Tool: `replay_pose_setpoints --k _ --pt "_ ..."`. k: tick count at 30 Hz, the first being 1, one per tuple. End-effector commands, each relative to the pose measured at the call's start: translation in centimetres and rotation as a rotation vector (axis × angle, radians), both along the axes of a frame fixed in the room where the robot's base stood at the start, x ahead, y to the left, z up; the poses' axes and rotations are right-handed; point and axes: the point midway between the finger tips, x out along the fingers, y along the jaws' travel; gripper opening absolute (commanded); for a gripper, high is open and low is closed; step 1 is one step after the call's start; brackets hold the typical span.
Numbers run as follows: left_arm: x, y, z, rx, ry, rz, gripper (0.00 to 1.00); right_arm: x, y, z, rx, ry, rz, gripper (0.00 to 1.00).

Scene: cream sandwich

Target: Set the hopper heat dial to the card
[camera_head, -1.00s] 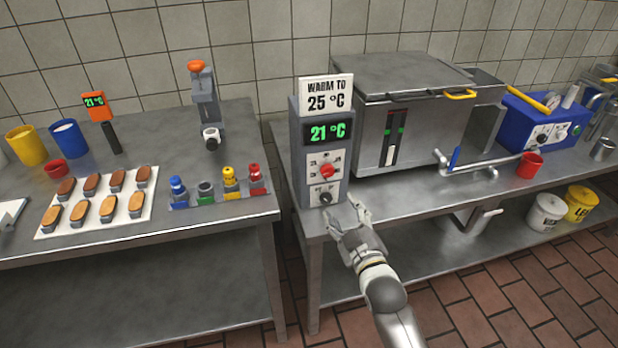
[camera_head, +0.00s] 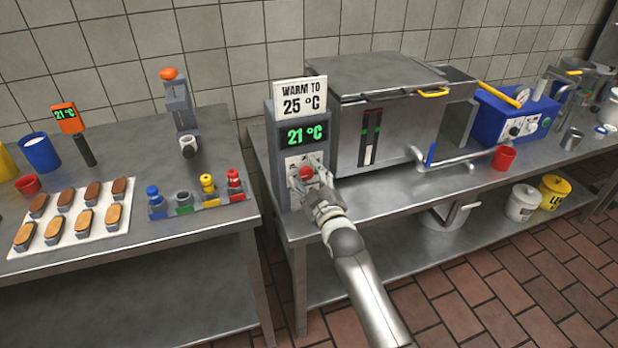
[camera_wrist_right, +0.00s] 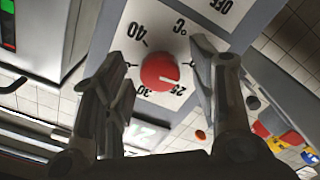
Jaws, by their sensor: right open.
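The grey control box (camera_head: 268,165) stands at the front left of the right-hand counter. The card (camera_head: 301,97) on top reads "WARM TO 25 °C". The green display (camera_head: 304,134) reads 21 °C. The lower black knob is hidden. My left gripper is out of view.
The steel hopper (camera_head: 405,120) stands just right of the box, with a pipe (camera_head: 470,161) in front. A red cup (camera_head: 503,158) and a blue machine (camera_head: 515,118) are further right.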

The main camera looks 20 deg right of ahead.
Motion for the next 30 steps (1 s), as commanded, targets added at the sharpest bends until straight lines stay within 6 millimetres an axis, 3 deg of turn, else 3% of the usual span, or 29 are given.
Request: replay_pose_setpoints --k 8,19,30 --pt "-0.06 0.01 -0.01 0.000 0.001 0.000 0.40 0.10 0.01 0.01 0.000 0.000 0.000 0.53" --pt "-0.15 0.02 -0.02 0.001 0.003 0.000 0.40 0.08 0.01 -0.01 -0.001 0.000 0.000 0.07" --pt "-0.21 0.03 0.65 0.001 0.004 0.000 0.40 0.08 0.02 0.12 0.083 0.003 0.000 0.07"
